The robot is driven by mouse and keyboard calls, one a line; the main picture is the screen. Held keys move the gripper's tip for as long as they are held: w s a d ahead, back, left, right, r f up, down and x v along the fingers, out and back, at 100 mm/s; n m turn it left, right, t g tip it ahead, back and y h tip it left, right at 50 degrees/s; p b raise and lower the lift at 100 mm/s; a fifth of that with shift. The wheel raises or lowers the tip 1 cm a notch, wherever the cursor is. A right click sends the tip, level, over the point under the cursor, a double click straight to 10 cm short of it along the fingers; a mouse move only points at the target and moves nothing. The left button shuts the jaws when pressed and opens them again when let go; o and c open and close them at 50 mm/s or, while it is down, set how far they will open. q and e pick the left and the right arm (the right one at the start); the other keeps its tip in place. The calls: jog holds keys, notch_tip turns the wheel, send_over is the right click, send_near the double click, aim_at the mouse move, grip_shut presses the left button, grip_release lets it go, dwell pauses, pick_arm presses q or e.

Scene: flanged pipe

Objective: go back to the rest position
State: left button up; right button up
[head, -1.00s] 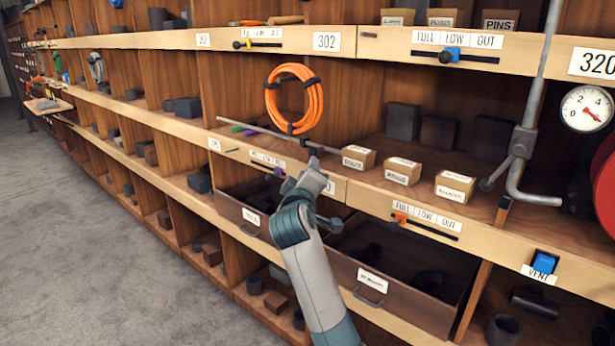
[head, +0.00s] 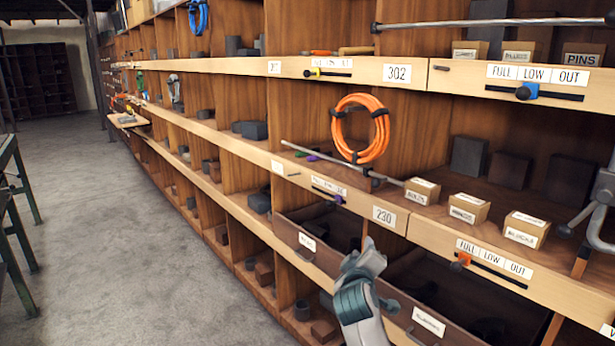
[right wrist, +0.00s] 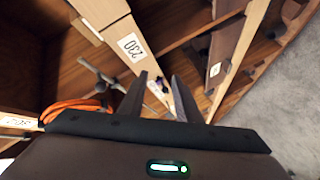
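My right gripper (head: 368,250) is in the lower middle of the head view, in front of the shelving below the ledge with the 230 label (head: 384,216). In the right wrist view its two dark fingers (right wrist: 160,88) stand apart with nothing between them, so it is open and empty. The same 230 label (right wrist: 131,46) shows beyond the fingers. My left gripper is not in view.
Long wooden shelving (head: 235,205) runs along the right. An orange coil (head: 360,128) hangs by a thin metal rod (head: 330,160) that sticks out over the ledge. An open drawer (head: 300,238) juts out near my right arm. Grey floor (head: 130,250) at left is clear; a green-legged bench (head: 22,190) stands at the far left.

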jog(key=s+f+g+y, duration=0.15)
jog(key=s+f, duration=0.45)
jog(key=f, duration=0.7)
jog(key=s+f+m+g+y, duration=0.15)
jog(key=s+f, duration=0.35)
jog(key=f, duration=0.8)
jog(key=s+f+g, duration=0.2)
jog(key=s+f, duration=0.4)
jog(key=f, duration=0.8)
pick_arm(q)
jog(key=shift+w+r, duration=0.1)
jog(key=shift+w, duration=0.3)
pick_arm(e)
jog(key=s+d+f+m+g, duration=0.1)
jog(key=s+f, duration=0.7)
jog(key=s, duration=0.4)
jog(key=s+d+f+m+g+y, duration=0.1)
jog(key=s+f+m+g, duration=0.1)
jog(key=s+f, duration=0.6)
jog(key=s+d+f+m+g+y, duration=0.1)
jog(key=s+f+g, duration=0.1)
jog(key=s+f, duration=0.7)
jog(key=s, duration=0.8)
jog(key=shift+d, duration=0.25)
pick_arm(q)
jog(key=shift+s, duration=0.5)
pick_arm(e)
jog(key=shift+w+r, duration=0.1)
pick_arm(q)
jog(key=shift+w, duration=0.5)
